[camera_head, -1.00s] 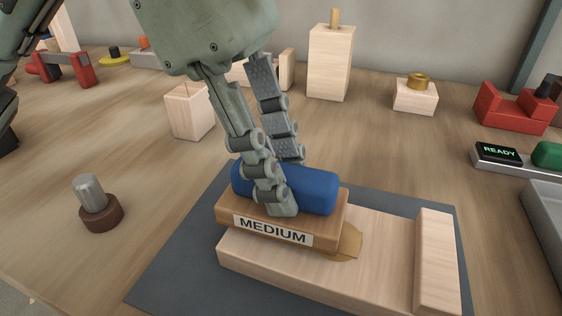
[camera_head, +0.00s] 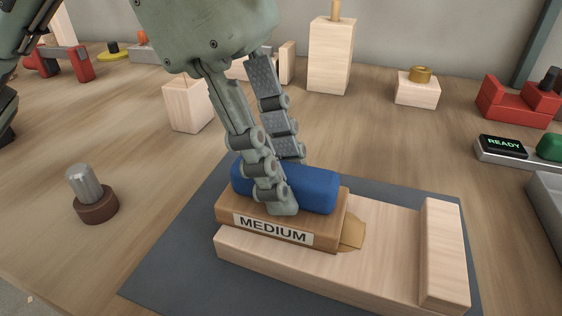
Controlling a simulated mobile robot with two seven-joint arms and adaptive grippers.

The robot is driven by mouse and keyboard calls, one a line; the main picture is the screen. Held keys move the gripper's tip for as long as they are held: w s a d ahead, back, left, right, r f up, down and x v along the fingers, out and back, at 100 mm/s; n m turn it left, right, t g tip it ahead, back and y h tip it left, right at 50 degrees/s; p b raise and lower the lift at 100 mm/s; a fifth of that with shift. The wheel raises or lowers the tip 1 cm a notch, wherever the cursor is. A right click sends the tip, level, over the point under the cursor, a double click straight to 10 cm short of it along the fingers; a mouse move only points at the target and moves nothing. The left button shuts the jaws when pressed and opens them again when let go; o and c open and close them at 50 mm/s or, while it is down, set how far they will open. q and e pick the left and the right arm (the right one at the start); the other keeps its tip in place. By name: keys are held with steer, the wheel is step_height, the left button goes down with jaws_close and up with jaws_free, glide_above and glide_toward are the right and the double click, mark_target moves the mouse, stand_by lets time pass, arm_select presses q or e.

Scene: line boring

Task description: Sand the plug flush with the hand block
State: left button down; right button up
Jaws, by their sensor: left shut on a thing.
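My left gripper (camera_head: 285,185) is shut on the blue handle (camera_head: 315,190) of the hand block (camera_head: 228,208), a wooden block with a "MEDIUM" label, in the middle of the head view. The block rests on a pale wooden workpiece (camera_head: 385,225) that has a raised strip at its right end. A brownish-yellow patch (camera_head: 352,234), perhaps the plug, shows at the block's right edge; the rest of it is hidden under the block. My right gripper is not in view.
The workpiece lies on a dark grey mat (camera_head: 170,270). A metal pin in a brown base (camera_head: 95,208) stands at left. Pale wooden blocks (camera_head: 330,60) stand behind. A "READY" display (camera_head: 503,147) and red cradle (camera_head: 515,103) are at right.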

arm_select(q)
steer(key=shift+s+d+r+b, duration=0.15)
steer(key=shift+s+d, duration=0.2)
steer(key=shift+d, duration=0.6)
steer(key=shift+s+d+f+b, duration=0.1)
steer(key=shift+s+d, duration=0.3)
steer(key=shift+d, duration=0.55)
steer(key=shift+s+d+r+b, duration=0.15)
steer(key=shift+s+d, duration=0.2)
steer(key=shift+d, duration=0.6)
steer(key=shift+a+f, duration=0.1)
steer(key=shift+a, duration=0.05)
steer(key=a, duration=0.1)
steer(key=w+a+b, duration=0.1)
steer(key=a, duration=0.1)
steer(key=shift+w+a+f, duration=0.15)
steer(key=shift+w+a, duration=0.15)
steer(key=shift+a, duration=0.1)
steer(key=shift+w+a+b, duration=0.3)
steer(key=shift+a+b, duration=0.15)
steer(key=shift+a, duration=0.35)
steer(key=shift+r+p, duration=1.7)
steer(key=shift+r, duration=0.85)
